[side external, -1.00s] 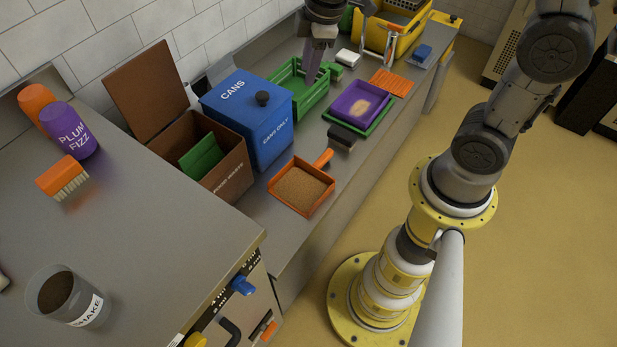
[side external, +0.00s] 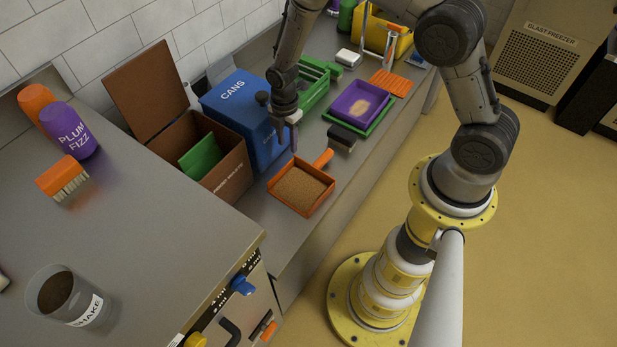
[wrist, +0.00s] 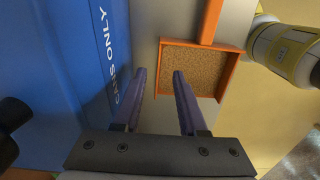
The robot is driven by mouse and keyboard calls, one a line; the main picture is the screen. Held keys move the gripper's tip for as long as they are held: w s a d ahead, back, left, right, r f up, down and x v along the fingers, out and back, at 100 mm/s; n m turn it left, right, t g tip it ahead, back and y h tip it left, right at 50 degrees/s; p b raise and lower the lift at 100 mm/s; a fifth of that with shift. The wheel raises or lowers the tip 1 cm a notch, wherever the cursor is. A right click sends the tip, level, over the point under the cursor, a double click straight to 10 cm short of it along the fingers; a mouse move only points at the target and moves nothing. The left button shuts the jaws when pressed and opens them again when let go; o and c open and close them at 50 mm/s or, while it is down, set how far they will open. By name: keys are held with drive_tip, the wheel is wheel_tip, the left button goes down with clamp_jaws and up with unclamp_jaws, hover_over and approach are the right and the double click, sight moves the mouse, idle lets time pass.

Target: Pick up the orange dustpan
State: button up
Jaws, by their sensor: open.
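The orange dustpan (side external: 302,187) lies on the steel counter in the side external view, filled with brown granules. Its handle (side external: 323,158) points away to the upper right, toward a dark block. In the wrist view the dustpan (wrist: 240,62) is ahead of the fingers, with its handle running up out of the picture. My gripper (side external: 292,140) is above the counter, beside the blue cans bin and behind the dustpan. In the wrist view its two purple fingers (wrist: 165,76) are apart, with nothing held; the pan's left part shows beyond them.
The blue cans bin (side external: 237,108) stands close to my gripper. The brown food-waste bin (side external: 228,176) has its lid open and a green piece inside. A dark block (side external: 341,138) and purple tray (side external: 346,99) lie behind the dustpan. Counter in front of the pan is clear.

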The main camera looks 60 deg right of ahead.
wheel_tip(320, 180, down, 8)
drive_tip(key=shift+f, duration=0.1)
idle(0.4)
drive_tip(key=shift+c, duration=0.2)
clamp_jaws()
idle(1.2)
